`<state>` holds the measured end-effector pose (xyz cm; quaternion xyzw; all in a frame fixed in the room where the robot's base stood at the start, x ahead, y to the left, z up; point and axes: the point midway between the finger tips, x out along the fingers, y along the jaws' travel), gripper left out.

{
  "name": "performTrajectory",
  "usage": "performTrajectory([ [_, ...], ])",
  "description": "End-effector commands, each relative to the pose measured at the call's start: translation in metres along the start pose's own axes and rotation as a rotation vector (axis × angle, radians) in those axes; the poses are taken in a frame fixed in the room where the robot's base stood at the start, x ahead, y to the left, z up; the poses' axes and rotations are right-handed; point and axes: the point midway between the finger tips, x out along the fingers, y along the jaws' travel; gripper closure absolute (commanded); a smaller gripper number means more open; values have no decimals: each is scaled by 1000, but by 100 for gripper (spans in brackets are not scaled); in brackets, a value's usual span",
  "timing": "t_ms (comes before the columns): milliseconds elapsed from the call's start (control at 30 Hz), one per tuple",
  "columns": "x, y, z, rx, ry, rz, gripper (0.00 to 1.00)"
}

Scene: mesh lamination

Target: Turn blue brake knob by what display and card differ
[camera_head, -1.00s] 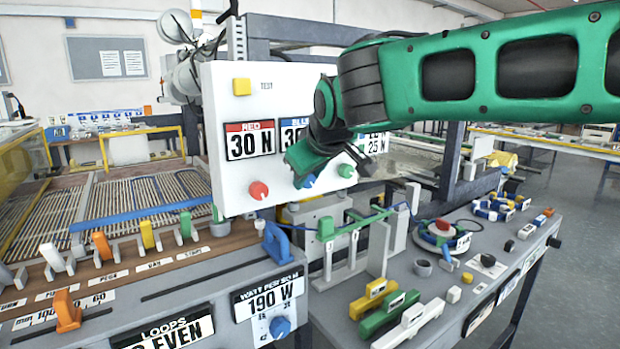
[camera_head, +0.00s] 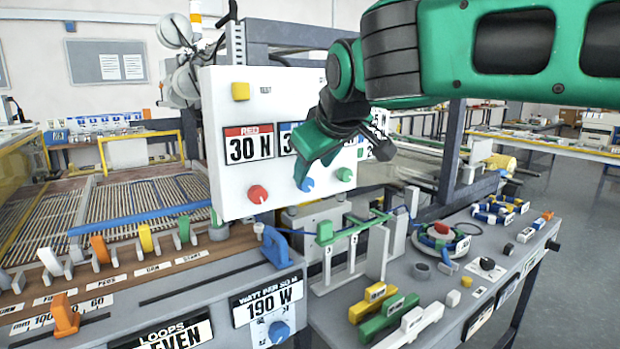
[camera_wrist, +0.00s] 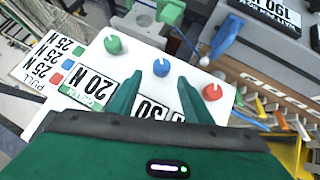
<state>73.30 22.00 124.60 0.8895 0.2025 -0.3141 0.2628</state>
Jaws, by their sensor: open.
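The white upright panel (camera_head: 225,190) carries a red knob (camera_head: 258,194), a blue knob (camera_head: 306,184) and a green knob (camera_head: 344,174). The red display (camera_head: 249,145) reads 30 N. The blue display (camera_wrist: 150,110) is partly behind my fingers and seems to read 30. The green display (camera_wrist: 90,88) reads 20 N. A card (camera_wrist: 48,62) headed PULL has red, blue and green rows; 25 N shows, but not every row is clear. My gripper (camera_wrist: 159,80) is open and empty in front of the panel. Its fingertips point toward the blue knob (camera_wrist: 161,67), which appears between and just beyond them.
A yellow button (camera_head: 240,91) sits at the panel's upper left. Coloured blocks (camera_head: 375,298) and a red-topped round device (camera_head: 441,228) stand on the right bench.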

Motion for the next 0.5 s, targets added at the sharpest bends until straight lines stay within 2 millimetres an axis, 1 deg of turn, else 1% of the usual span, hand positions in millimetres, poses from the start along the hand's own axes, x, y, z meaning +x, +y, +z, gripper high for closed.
performTrajectory([
  [33,-10,1,0,0,3,2,55],
  [200,-29,1,0,1,0,1,55],
  [333,-36,1,0,1,-1,1,55],
  [500,-38,1,0,1,-1,1,55],
])
